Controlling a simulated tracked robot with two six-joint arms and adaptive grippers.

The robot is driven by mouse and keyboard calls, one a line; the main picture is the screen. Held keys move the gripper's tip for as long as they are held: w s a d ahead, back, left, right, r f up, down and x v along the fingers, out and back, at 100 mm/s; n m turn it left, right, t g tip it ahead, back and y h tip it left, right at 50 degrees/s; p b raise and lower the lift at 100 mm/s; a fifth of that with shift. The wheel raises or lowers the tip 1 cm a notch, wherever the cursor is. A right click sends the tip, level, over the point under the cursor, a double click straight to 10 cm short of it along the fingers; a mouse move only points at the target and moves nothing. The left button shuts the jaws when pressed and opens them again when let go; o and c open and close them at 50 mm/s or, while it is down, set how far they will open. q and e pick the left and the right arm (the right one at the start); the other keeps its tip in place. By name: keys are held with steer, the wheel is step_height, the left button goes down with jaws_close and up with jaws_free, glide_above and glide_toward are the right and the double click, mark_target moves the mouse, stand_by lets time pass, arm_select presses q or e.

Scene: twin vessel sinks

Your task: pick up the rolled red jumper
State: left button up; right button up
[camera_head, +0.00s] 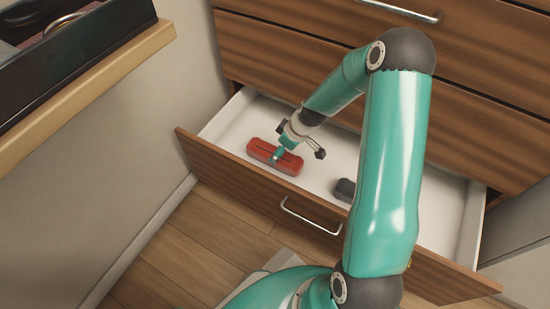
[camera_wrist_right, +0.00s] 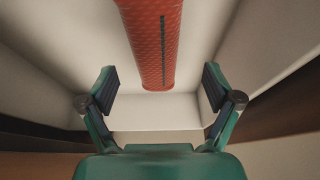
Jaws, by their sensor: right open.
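The rolled red jumper (camera_head: 262,151) lies in the open drawer, towards its left end, with a dark stripe along its top. Part of it is hidden in the head view behind my right gripper (camera_head: 300,140), which hangs over it with the fingers spread. In the right wrist view the jumper (camera_wrist_right: 153,45) runs down from the top edge, near end visible, in line with the gap between the open, empty fingers of my right gripper (camera_wrist_right: 160,90). I cannot tell whether the gripper touches it. My left gripper is not in view.
The white-lined drawer (camera_head: 228,120) has a wooden front with a metal handle (camera_head: 310,216). A dark grey item (camera_head: 345,190) lies in it, partly behind my arm. Closed drawers (camera_head: 290,50) stand above. A wooden ledge with a dark tray (camera_head: 80,60) is at upper left.

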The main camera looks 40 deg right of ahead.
steer(key=shift+w+d+b+x, duration=0.15)
steer(key=shift+b+x, duration=0.35)
steer(key=shift+x, duration=1.05)
steer(key=shift+w+d+b+x, duration=0.15)
steer(key=shift+b+x, duration=0.3)
steer(key=shift+x, duration=1.15)
steer(key=shift+s+r, duration=0.1)
steer(key=c, duration=1.4)
